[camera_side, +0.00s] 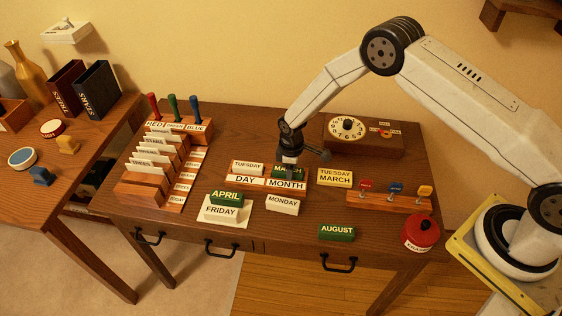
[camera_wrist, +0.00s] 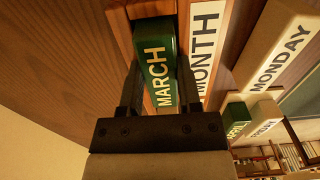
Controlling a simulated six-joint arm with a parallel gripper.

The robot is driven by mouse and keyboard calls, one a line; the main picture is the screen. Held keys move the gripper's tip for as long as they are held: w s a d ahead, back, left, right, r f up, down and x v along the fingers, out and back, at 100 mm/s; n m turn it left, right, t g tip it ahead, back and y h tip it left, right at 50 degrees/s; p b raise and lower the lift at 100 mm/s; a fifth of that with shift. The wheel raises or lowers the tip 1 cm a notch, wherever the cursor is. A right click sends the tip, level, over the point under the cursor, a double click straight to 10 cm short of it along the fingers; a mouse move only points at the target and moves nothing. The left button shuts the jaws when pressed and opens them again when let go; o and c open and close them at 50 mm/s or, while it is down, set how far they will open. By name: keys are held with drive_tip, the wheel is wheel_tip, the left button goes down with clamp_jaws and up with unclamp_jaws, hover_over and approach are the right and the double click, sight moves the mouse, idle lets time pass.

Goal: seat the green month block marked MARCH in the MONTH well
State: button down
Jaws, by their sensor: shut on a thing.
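The green MARCH block (camera_wrist: 155,62) is between the two fingers of my gripper (camera_wrist: 155,95) in the wrist view, its lettering readable. In the side view my gripper (camera_side: 289,160) points down over the MONTH side of the wooden holder, shut on the MARCH block (camera_side: 280,171), which it partly hides. The block is at the well behind the white MONTH label (camera_side: 286,184); the label also shows in the wrist view (camera_wrist: 205,45). I cannot tell whether the block rests fully on the well floor. A white TUESDAY block (camera_side: 248,167) sits behind the DAY label (camera_side: 245,181).
A yellow TUESDAY MARCH card (camera_side: 335,177) lies right of the holder. Green APRIL (camera_side: 226,197), white FRIDAY (camera_side: 221,211), white MONDAY (camera_side: 283,204) and green AUGUST (camera_side: 337,232) blocks are in front. A card rack (camera_side: 150,190) stands left, a dial box (camera_side: 365,138) behind right.

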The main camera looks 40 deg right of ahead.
drive_tip(key=shift+s+f, duration=0.1)
drive_tip(key=shift+f, duration=0.45)
drive_tip(key=shift+c, duration=1.4)
unclamp_jaws()
wheel_tip(320, 180, up, 13)
drive_tip(key=shift+r, duration=0.15)
